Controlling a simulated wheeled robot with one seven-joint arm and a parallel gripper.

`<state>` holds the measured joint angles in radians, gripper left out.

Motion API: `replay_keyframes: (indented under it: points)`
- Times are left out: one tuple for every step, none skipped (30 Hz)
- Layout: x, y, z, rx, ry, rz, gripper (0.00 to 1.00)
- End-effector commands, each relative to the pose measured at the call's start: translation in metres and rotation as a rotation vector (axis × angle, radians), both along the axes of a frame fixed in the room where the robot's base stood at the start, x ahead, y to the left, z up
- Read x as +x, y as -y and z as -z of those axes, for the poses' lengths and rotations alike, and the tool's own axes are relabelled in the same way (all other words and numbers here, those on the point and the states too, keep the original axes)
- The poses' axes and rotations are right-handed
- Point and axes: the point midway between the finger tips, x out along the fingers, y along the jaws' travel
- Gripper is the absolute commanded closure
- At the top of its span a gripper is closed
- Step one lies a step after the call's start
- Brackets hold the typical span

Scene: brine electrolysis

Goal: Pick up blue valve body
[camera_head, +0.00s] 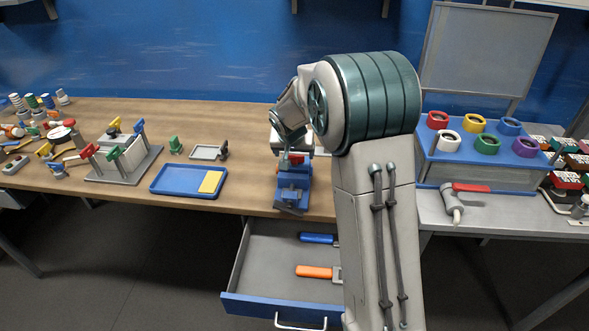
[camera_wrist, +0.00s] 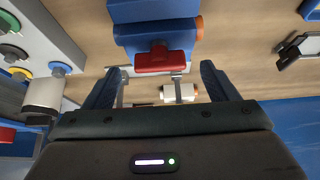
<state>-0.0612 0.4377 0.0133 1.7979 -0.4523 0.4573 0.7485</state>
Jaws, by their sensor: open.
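A blue body with a red part (camera_wrist: 165,60) and an orange end at its side shows at the top of the wrist view; it looks like the blue valve body (camera_wrist: 155,38), but I cannot tell for sure. In the head view a blue piece (camera_head: 292,187) stands at the table's front edge below my wrist, partly hidden by my arm. My gripper (camera_wrist: 160,82) is open with nothing between its fingers. The blue body lies just beyond the fingertips in the wrist view, apart from them. The head view mostly hides the fingers.
A small white cylinder with orange ends (camera_wrist: 180,92) lies between the fingers' lines of view. A blue tray (camera_head: 165,186) and a grey-based fixture (camera_head: 128,170) stand left. An open drawer (camera_head: 262,301) juts out below. A ring stand (camera_head: 480,172) is at right.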

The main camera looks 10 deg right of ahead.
Motion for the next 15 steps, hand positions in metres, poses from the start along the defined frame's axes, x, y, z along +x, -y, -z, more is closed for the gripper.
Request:
replay_keyframes:
  points:
    - [0.003,0.002,0.005,0.000,-0.004,0.002,0.20]
    - [0.005,0.002,0.008,-0.001,-0.003,0.001,0.20]
    - [0.007,0.003,0.014,-0.001,-0.003,0.001,0.20]
    - [0.009,0.003,0.016,-0.001,-0.003,0.001,0.20]
    - [0.010,0.004,0.019,-0.001,-0.003,0.001,0.20]
    - [0.012,0.004,0.022,0.000,-0.003,0.000,0.20]
    - [0.012,0.004,0.024,0.000,-0.002,0.001,0.20]
    - [0.013,0.005,0.025,0.001,-0.001,0.001,0.20]
    - [0.014,0.005,0.026,0.001,-0.001,0.001,0.20]
    - [0.014,0.005,0.026,0.000,0.000,0.001,0.20]
    - [0.014,0.005,0.026,0.000,0.000,0.001,0.20]
    - [0.014,0.005,0.026,0.000,0.000,0.001,0.20]
    - [0.014,0.005,0.026,0.000,0.000,0.001,0.20]
    - [0.014,0.005,0.027,0.000,0.000,0.000,0.20]
    - [0.014,0.005,0.026,0.000,0.000,0.000,0.20]
